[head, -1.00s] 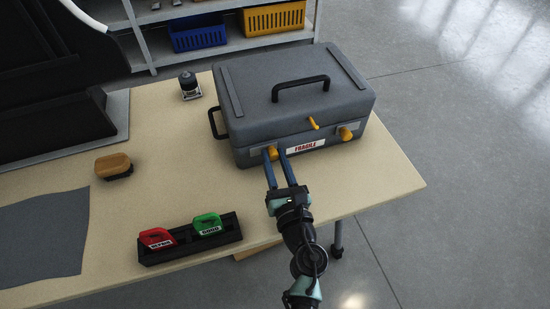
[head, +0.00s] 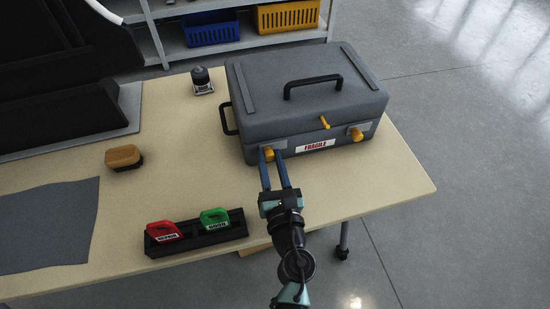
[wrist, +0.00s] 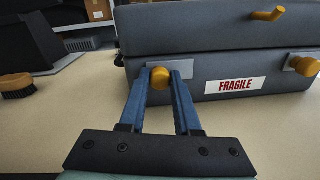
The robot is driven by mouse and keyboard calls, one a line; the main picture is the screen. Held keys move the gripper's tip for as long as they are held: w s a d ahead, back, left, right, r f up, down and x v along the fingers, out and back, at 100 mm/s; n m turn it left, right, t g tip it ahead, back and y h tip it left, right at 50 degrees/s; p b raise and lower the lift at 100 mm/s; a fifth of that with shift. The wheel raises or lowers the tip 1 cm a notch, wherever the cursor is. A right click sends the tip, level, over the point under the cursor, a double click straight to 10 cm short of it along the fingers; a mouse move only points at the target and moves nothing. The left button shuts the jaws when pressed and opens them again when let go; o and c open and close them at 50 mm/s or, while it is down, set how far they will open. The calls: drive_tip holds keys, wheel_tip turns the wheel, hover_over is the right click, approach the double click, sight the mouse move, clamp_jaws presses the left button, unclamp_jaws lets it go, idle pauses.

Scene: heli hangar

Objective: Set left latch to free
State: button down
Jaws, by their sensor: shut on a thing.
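The grey case (head: 300,90) lies closed on the table with a black handle on its lid and a FRAGILE label on its front. Its left latch, a yellow knob (wrist: 160,79), sits toward the left part of a pale plate (wrist: 184,72). My gripper (head: 271,160) reaches the case front with its two blue fingers on either side of this knob, shut on it. The fingers hide part of the knob and plate. The right latch (head: 356,134) is a similar yellow knob. A yellow lever (head: 324,122) stands between them, higher up at the lid's edge.
A black tray (head: 198,240) holds a red tag (head: 164,231) and a green tag (head: 214,219) left of my arm. A brush (head: 124,157), a grey cloth (head: 45,225) and a small dark device (head: 202,80) lie left of the case. Table is clear at front right.

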drive_tip(key=c, duration=0.6)
unclamp_jaws()
drive_tip(key=shift+a, duration=0.2)
drive_tip(key=shift+s, duration=0.1)
drive_tip(key=b+v, duration=0.1)
drive_tip(key=v, duration=1)
drive_tip(key=shift+s+d+f, duration=0.1)
drive_tip(key=shift+d+f, duration=0.05)
drive_tip(key=shift+v, duration=0.85)
